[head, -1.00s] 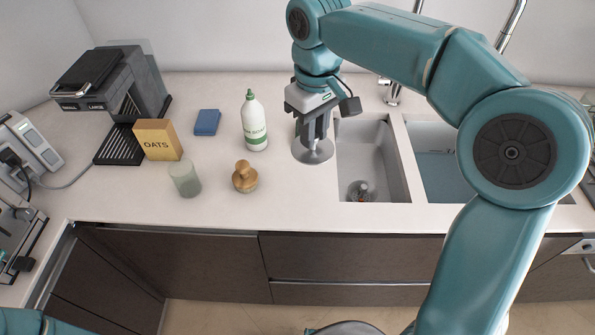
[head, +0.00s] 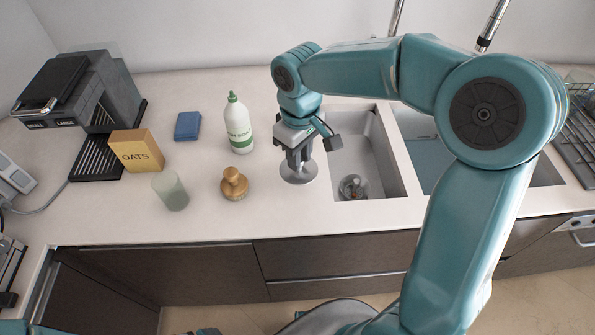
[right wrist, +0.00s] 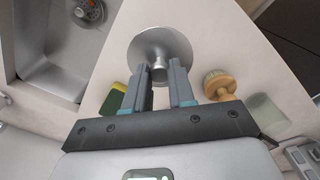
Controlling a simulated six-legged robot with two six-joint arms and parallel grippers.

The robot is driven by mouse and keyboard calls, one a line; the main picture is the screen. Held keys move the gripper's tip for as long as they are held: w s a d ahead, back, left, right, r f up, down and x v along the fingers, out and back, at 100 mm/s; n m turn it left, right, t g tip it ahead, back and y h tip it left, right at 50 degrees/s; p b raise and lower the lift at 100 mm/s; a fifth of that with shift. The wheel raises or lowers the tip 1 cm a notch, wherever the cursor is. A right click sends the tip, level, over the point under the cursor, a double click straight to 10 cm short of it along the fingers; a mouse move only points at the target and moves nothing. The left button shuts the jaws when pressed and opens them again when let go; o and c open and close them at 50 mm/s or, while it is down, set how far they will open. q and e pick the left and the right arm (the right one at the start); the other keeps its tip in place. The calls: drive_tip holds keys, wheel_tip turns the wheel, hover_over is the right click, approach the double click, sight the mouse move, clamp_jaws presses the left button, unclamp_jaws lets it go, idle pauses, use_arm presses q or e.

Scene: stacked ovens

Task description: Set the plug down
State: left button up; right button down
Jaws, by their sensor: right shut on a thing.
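The plug (head: 299,174) is a grey metal disc with a short stem. My right gripper (head: 298,160) points down and is shut on the stem, with the disc below the fingers. The plug is over the pale counter just left of the left sink basin (head: 385,150). The right wrist view also shows the plug (right wrist: 160,48) between the fingertips (right wrist: 160,72), over the counter. The disc is at or very close to the counter surface; I cannot tell whether it touches. My left gripper is not in view.
A soap bottle (head: 238,125) and a wooden brush (head: 234,184) stand left of the plug. A greenish cup (head: 170,192), an oats box (head: 136,152) and a blue box (head: 188,126) are farther left. A green-yellow sponge (right wrist: 113,100) shows in the wrist view.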

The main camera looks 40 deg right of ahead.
sight(299, 174)
wheel_tip(299, 174, down, 2)
drive_tip(key=shift+d+f, duration=0.15)
wheel_tip(299, 174, down, 4)
drive_tip(key=shift+w+f, duration=0.15)
drive_tip(key=shift+f, duration=0.05)
drive_tip(key=shift+r, duration=0.1)
drive_tip(key=shift+s, duration=0.2)
drive_tip(key=c, duration=1)
unclamp_jaws()
drive_tip(key=shift+w+f, duration=0.15)
drive_tip(key=shift+f, duration=0.05)
drive_tip(key=shift+o, duration=0.2)
drive_tip(key=shift+r, duration=0.1)
